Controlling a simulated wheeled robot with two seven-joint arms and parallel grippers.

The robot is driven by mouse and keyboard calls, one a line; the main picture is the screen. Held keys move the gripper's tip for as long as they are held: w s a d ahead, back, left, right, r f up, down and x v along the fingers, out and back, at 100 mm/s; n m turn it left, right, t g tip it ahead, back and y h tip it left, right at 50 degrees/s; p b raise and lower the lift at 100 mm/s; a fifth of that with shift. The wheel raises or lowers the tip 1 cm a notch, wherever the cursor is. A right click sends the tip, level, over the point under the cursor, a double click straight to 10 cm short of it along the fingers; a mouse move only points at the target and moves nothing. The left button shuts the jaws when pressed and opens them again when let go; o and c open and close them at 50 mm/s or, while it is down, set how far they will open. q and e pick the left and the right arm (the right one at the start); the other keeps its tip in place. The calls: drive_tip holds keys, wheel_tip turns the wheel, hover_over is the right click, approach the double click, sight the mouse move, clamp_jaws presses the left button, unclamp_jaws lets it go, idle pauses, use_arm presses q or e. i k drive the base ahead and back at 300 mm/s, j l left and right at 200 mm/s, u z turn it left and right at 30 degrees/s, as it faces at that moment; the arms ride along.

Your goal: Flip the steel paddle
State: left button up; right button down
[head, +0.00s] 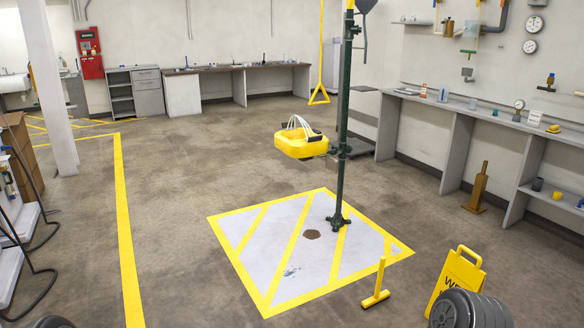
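The yellow eyewash bowl (293,149) is mounted on the left side of a dark green upright post (344,120). Pale curved pipes (295,124) rise over the bowl. A small dark flat piece (315,139) sits at the bowl's right side by the post. It may be the steel paddle, but it is too small to tell its material or position.
The post stands on a yellow-striped floor square (238,270). A yellow T-shaped piece (377,290) and a yellow wet-floor sign (457,276) stand at its front right. A grey workbench (440,115) runs along the right wall. Open floor (165,220) lies to the left.

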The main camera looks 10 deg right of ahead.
sight(331, 164)
drive_tip(key=i+l+z, duration=0.1)
drive_tip(key=i+z, duration=0.25)
drive_tip(key=i, duration=0.35)
drive_tip(key=i+z, duration=0.35)
drive_tip(key=i, duration=0.35)
drive_tip(key=i+l+u, duration=0.25)
drive_tip(key=i+u, duration=0.15)
drive_tip(key=i, duration=0.15)
drive_tip(key=i+l+u, duration=0.4)
drive_tip(key=i, duration=0.15)
drive_tip(key=i+l+u, duration=0.6)
drive_tip(key=l+u, duration=0.35)
drive_tip(key=i+l+u, duration=0.3)
drive_tip(key=l, duration=0.2)
drive_tip(key=k+j, duration=0.05)
drive_tip(key=k, duration=0.05)
